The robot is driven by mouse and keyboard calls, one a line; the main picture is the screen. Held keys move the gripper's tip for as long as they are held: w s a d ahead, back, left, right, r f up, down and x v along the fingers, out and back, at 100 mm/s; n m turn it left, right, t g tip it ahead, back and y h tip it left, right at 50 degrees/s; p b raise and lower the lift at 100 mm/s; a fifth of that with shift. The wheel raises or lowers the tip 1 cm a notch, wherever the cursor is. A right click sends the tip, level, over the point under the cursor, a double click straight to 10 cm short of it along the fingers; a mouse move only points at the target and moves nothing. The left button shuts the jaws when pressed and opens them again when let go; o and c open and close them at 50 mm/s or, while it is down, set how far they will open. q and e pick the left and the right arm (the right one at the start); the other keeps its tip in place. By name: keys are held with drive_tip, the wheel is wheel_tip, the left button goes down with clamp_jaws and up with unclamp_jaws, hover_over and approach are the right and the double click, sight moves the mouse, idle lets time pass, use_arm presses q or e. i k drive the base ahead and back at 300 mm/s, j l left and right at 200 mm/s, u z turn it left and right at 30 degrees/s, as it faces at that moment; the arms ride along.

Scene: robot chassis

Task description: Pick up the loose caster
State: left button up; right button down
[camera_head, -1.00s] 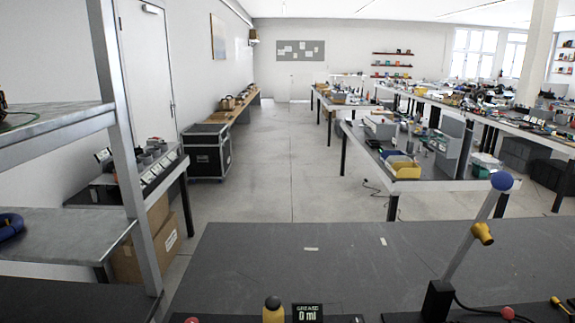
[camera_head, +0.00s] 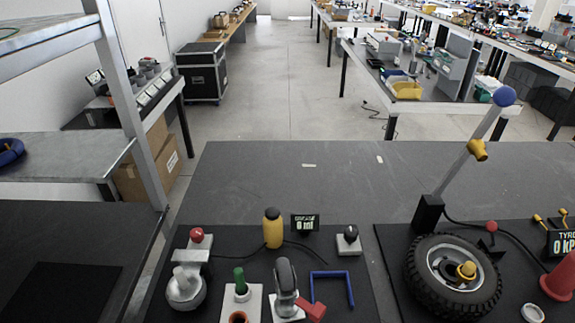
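A grey rounded piece with a short upright stem (camera_head: 186,287) stands at the left of the black mat (camera_head: 345,262) on the bench. It may be the loose caster, but I cannot be sure at this size. It stands just in front of a light plate with a red knob (camera_head: 197,236). A dark grey curved part on a white base (camera_head: 286,283) stands to the right, beside a red piece (camera_head: 315,308). Neither of my grippers is in view.
A yellow bottle (camera_head: 272,230), a small display (camera_head: 305,222), a green-handled item (camera_head: 240,282) and a blue bracket (camera_head: 335,290) crowd the mat. A tyre (camera_head: 453,273) lies at right. A metal shelf (camera_head: 65,158) stands at left. The bench's far part is clear.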

sight(283, 308)
drive_tip(key=k+l+u, duration=0.15)
drive_tip(key=l, duration=0.25)
drive_tip(key=l+u, duration=0.1)
drive_tip(key=l, duration=0.25)
drive_tip(key=k+l+u, duration=0.15)
drive_tip(key=l, duration=0.2)
drive_tip(key=k+l+u, duration=0.15)
drive_tip(key=l, duration=0.2)
drive_tip(key=k+l+u, duration=0.1)
drive_tip(key=l, duration=0.25)
drive_tip(key=k, duration=0.1)
